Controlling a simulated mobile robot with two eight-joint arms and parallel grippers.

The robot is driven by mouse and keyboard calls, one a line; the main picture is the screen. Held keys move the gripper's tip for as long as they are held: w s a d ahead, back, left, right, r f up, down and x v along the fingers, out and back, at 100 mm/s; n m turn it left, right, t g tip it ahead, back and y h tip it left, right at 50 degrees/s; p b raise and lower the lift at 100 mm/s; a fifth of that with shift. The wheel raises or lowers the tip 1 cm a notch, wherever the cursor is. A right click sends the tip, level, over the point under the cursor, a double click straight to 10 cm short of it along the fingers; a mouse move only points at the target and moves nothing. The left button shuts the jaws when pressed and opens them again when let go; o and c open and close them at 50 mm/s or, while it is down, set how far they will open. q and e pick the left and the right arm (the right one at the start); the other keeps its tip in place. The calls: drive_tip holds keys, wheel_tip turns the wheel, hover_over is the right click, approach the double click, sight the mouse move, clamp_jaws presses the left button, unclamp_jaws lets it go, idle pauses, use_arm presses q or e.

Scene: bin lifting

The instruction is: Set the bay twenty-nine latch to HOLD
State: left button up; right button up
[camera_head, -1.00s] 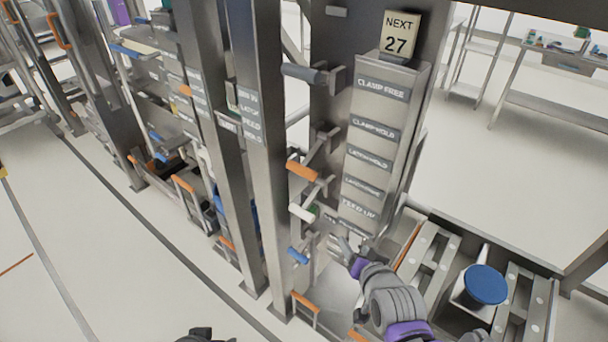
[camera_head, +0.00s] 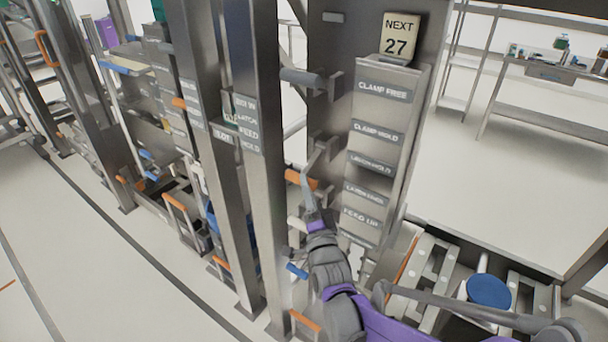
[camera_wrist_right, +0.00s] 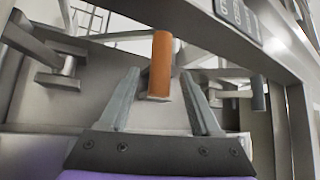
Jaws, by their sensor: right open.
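An orange lever handle (camera_head: 300,179) sticks out to the left from the grey post, beside the label panel (camera_head: 372,160). My right gripper (camera_head: 308,186) is at this handle, coming up from below and partly covering it. In the right wrist view the gripper (camera_wrist_right: 160,82) is open, and the orange handle (camera_wrist_right: 161,55) stands between and just beyond its fingertips, not clamped. The panel labels include CLAMP FREE, CLAMP HOLD and LATCH HOLD. A sign (camera_head: 399,37) above reads NEXT 27. I see no readable 29. My left gripper is out of view.
A grey lever (camera_head: 301,77) is above the orange handle. A white handle (camera_head: 296,224) and a blue one (camera_head: 297,271) are below it. An upright post (camera_head: 264,200) stands close on the left. A blue-topped cylinder (camera_head: 488,290) sits at lower right.

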sight(315, 159)
drive_tip(key=shift+x, duration=2.3)
clamp_jaws()
